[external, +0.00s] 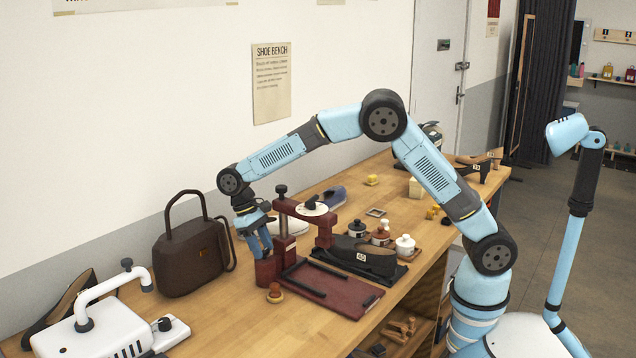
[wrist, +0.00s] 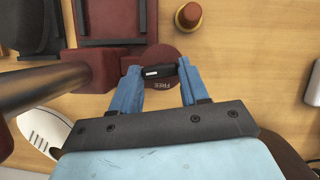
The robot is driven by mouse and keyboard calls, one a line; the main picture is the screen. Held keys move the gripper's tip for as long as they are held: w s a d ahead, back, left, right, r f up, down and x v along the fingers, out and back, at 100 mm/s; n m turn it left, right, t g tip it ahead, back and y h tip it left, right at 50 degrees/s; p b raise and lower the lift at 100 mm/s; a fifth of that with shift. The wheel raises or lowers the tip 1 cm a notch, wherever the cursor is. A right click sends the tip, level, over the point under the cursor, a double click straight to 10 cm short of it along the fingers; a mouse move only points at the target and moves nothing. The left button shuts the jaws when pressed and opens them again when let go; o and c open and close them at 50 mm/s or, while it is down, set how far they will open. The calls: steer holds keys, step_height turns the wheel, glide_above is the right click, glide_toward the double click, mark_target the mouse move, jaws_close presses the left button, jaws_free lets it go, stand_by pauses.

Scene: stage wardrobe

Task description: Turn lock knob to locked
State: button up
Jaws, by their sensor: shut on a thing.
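The lock knob (wrist: 160,72) is a black bar with a white mark, on a round dark red dial (wrist: 166,53). The word FREE reads upside down on the dial, below the knob in the wrist view. The bar lies nearly level in the picture, its white mark toward the left. My gripper (wrist: 160,74) has one blue finger at each end of the bar and is shut on it. In the external view my gripper (external: 258,248) points down at the left end of the dark red press (external: 284,242); the knob is hidden there. Any other dial label is not visible.
A brown bag (external: 190,258) stands close to the left of my gripper. A small red-brown knobbed piece (external: 275,292) sits in front. A dark shoe (external: 364,255) lies right of the press, with small jars (external: 404,245) behind it. A white machine (external: 105,325) stands front left.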

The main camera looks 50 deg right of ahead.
steer(key=shift+m, duration=0.6)
steer(key=shift+y, duration=0.3)
steer(key=o, duration=1.1)
steer(key=shift+c, duration=0.2)
steer(key=v, duration=1.3)
steer(key=shift+w+r, duration=0.15)
steer(key=shift+r, duration=0.15)
